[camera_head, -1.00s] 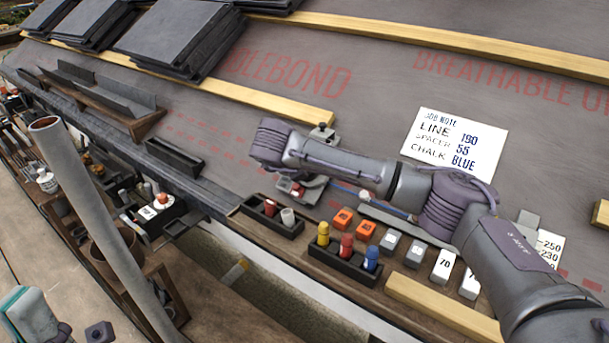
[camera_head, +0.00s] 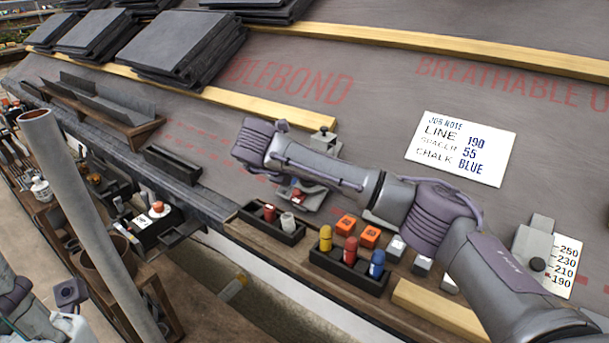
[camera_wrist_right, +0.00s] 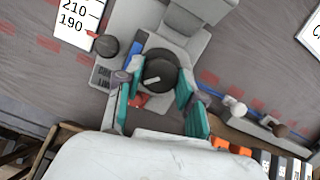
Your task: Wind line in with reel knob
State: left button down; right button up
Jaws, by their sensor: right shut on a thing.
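The reel knob, a round dark knob with a white mark (camera_wrist_right: 157,74), sits on a grey reel unit (camera_wrist_right: 195,50) in the right wrist view. My right gripper (camera_wrist_right: 152,98) has its teal fingers on either side of the knob and is shut on it. In the head view my right arm reaches across from the right, its wrist hiding the knob and fingertips; part of the grey unit (camera_head: 314,199) shows below. A short blue piece (camera_wrist_right: 133,60) lies beside the knob; I cannot tell if it is line. Part of my left arm shows at the lower left, its jaw state unclear.
A second dark knob (camera_wrist_right: 105,45) stands beside a numbered scale (camera_wrist_right: 76,22). In the head view, chalk bottles in a black tray (camera_head: 347,262), orange blocks (camera_head: 370,236) and a wooden strip (camera_head: 438,311) lie below my right arm. A note card (camera_head: 461,148) lies above it.

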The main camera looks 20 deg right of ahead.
dwell(0.4)
jog(key=o, duration=1.1)
jog(key=v, duration=1.2)
jog(key=shift+a, duration=0.1)
jog(key=shift+f, duration=0.1)
